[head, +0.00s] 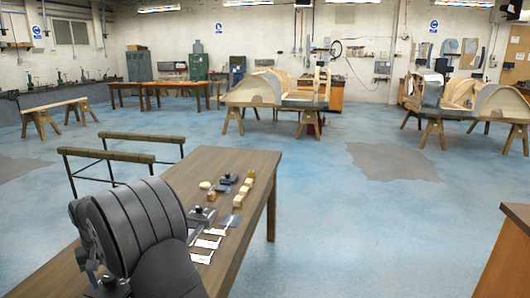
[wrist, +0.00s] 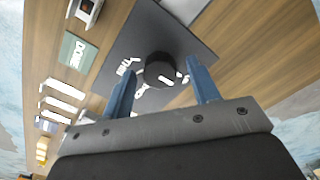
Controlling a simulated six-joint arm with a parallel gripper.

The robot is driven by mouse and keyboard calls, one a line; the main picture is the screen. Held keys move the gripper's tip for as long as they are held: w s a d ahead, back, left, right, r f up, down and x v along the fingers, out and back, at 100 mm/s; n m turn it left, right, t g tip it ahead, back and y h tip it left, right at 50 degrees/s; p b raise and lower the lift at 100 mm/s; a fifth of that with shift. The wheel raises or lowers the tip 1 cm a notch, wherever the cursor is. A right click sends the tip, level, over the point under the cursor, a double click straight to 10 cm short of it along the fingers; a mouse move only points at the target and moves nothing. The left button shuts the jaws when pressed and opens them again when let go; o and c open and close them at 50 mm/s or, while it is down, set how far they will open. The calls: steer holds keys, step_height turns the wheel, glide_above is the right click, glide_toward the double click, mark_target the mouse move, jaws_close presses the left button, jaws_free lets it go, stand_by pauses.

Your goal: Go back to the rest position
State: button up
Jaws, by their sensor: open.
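My gripper (wrist: 163,92) shows in the wrist view with two blue fingers spread apart. It is open and holds nothing that I can see. Beyond the fingers, a black round knob (wrist: 160,68) stands on a dark plate (wrist: 150,28) with white markings on the wooden table (wrist: 235,60). I cannot tell how far the fingers are above the knob. In the head view, my dark arm covers the near left of the table (head: 215,165), and the gripper is hidden there.
Several small wooden and grey pieces, including a yellowish block (head: 237,201), lie along the table. White cards (head: 207,243) lie nearer my arm. A green card (wrist: 76,52) lies beside the dark plate. Blue floor (head: 330,220) is open right of the table; wooden bodyframes (head: 255,92) stand farther back.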

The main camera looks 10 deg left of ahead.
steer(key=m, duration=0.5)
steer(key=shift+m, duration=2.8)
